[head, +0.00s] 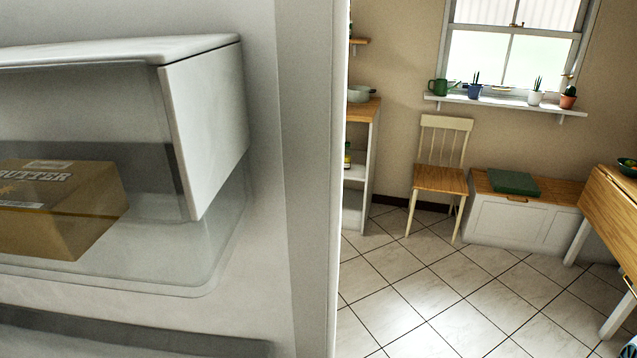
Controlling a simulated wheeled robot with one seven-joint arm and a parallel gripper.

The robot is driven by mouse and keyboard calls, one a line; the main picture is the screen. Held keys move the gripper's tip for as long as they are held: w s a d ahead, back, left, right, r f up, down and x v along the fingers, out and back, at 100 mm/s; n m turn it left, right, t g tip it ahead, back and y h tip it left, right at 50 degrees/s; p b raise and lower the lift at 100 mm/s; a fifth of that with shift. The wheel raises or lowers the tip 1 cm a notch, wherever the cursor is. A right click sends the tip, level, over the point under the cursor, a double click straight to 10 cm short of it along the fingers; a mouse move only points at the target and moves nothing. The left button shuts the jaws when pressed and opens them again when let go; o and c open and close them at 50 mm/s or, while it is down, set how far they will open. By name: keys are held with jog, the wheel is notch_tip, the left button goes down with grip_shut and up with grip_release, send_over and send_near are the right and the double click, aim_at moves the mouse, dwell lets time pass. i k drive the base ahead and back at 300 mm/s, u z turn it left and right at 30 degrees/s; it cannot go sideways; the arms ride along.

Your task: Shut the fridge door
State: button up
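The fridge door (310,180) fills the left half of the head view, very close to the camera. Its inner side faces me, so it stands open. A door compartment (205,120) with a white lid and clear front holds a box of butter (60,205). A lower shelf edge shows below it. The door's vertical outer edge runs near the middle of the picture. The fridge body and the door's handle are not visible. My gripper is not in view.
Right of the door is free tiled floor (430,290). A wooden chair (441,178), a white bench (525,220) with a green cushion and a shelf unit (362,150) stand by the far wall. A wooden table (612,215) is at the right edge.

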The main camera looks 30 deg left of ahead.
aim_at(249, 97)
jog(key=i, duration=2.25)
jog(key=u, duration=5.1)
jog(key=k, duration=0.55)
jog(key=z, duration=0.4)
jog(key=i, duration=0.55)
jog(key=u, duration=0.05)
